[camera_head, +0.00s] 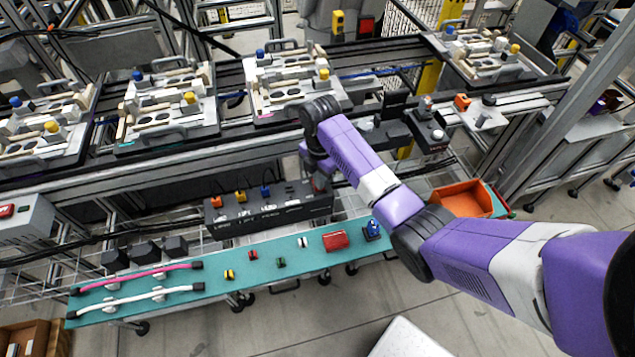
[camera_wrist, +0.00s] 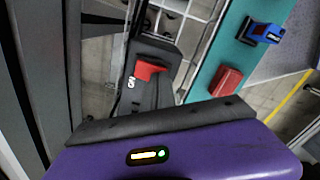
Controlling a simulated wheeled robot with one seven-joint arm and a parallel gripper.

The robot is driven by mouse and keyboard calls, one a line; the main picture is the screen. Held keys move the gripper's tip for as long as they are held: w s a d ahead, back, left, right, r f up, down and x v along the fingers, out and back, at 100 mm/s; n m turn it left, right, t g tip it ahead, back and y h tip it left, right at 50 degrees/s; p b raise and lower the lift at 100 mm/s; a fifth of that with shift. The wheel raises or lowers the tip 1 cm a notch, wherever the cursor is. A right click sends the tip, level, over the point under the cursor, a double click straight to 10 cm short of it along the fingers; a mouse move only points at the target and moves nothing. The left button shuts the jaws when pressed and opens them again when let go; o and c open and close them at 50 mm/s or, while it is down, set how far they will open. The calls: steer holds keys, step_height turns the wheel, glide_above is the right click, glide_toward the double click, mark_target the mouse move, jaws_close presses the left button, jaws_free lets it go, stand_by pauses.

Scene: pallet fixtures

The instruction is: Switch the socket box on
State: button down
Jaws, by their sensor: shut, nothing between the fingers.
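The socket box (camera_head: 268,210) is a long black box on the wire rack behind the green bench, with orange, yellow and blue plugs along its top. Its right end shows in the wrist view (camera_wrist: 152,95), with a red switch (camera_wrist: 148,71) beside white lettering that appears to read ON. Whether the switch is pressed or tilted cannot be told. My gripper (camera_head: 319,178) is shut and empty, pointing down at the right end of the box, close to the switch. Contact cannot be made out. The fingertips are hidden in the wrist view.
A teal bench (camera_head: 215,295) in front holds pink and white cables, small coloured parts, a red block (camera_head: 335,240) and a blue part (camera_head: 372,230). An orange bin (camera_head: 462,199) stands to the right. The conveyor with pallet fixtures (camera_head: 165,105) runs behind.

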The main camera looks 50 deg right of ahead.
steer(key=shift+f, duration=0.3)
steer(key=shift+r, duration=0.1)
step_height(320, 180, up, 7)
steer(key=p, duration=0.7)
stand_by(0.3)
stand_by(0.4)
